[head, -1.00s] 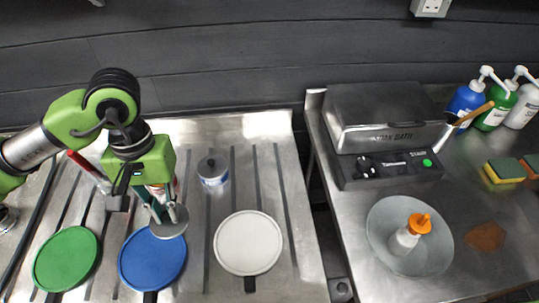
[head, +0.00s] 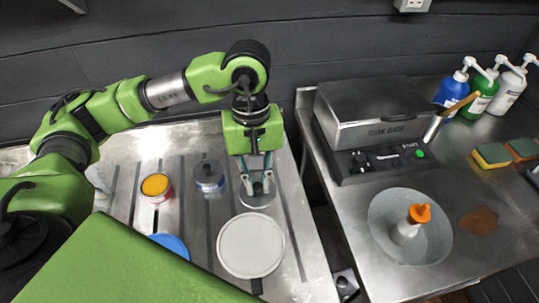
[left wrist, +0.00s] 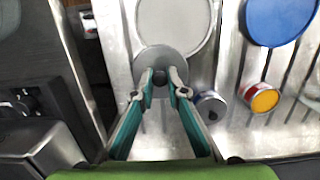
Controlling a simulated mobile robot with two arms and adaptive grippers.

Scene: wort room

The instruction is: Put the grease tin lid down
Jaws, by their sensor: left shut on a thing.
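My left gripper (head: 258,186) is shut on the grey round grease tin lid (head: 257,199). In the left wrist view the gripper (left wrist: 161,86) pinches the lid's dark knob, and the lid (left wrist: 150,60) looks flat, overlapping the edge of the white disc. I cannot tell whether the lid touches the steel top or hovers above it. The open grease tin (head: 156,188), red and white with orange-yellow inside, stands to the left; it also shows in the left wrist view (left wrist: 262,98). My right gripper is not in view.
A white disc (head: 250,246) lies just in front of the lid. A blue disc (head: 172,242) is partly hidden by my arm. A blue-banded tin with a grey lid (head: 209,177) stands between the open tin and gripper. The ribbed steel drainer (head: 285,215) has bare room rightward.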

